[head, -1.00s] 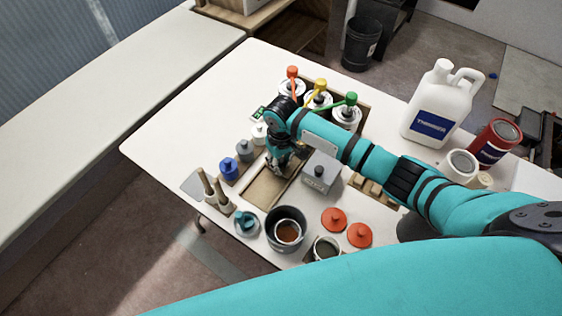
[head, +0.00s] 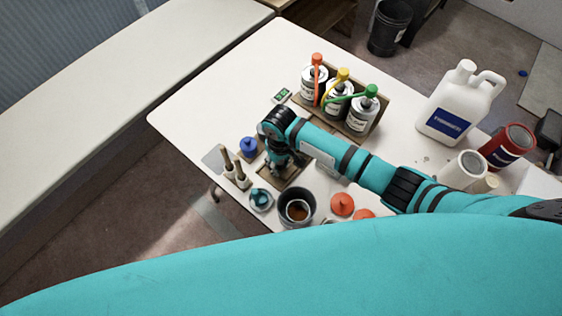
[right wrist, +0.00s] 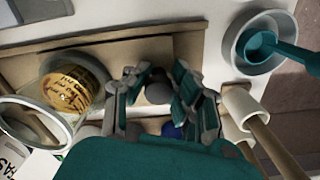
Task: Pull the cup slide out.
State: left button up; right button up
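My right gripper (head: 278,170) points down at the wooden tray (head: 292,173) in the middle of the white table. In the right wrist view its fingers (right wrist: 160,84) are close together with a dark grey round knob (right wrist: 158,93) between them, seemingly pinched from both sides. A wooden panel with a raised rim (right wrist: 175,47) lies just beyond the fingertips. My wrist and arm hide much of the slide. My left gripper shows in neither view.
A blue-capped bottle (head: 249,147) and brush handles (head: 236,170) stand close on the left. Bottles with coloured levers (head: 340,97) and a white jug (head: 459,105) stand behind. The table's far left is clear.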

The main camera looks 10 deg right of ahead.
jog(key=o, duration=0.4)
jog(key=shift+s+a, duration=0.1)
jog(key=shift+s, duration=0.05)
jog(key=shift+o, duration=0.2)
notch_tip(320, 180, up, 12)
dwell(0.3)
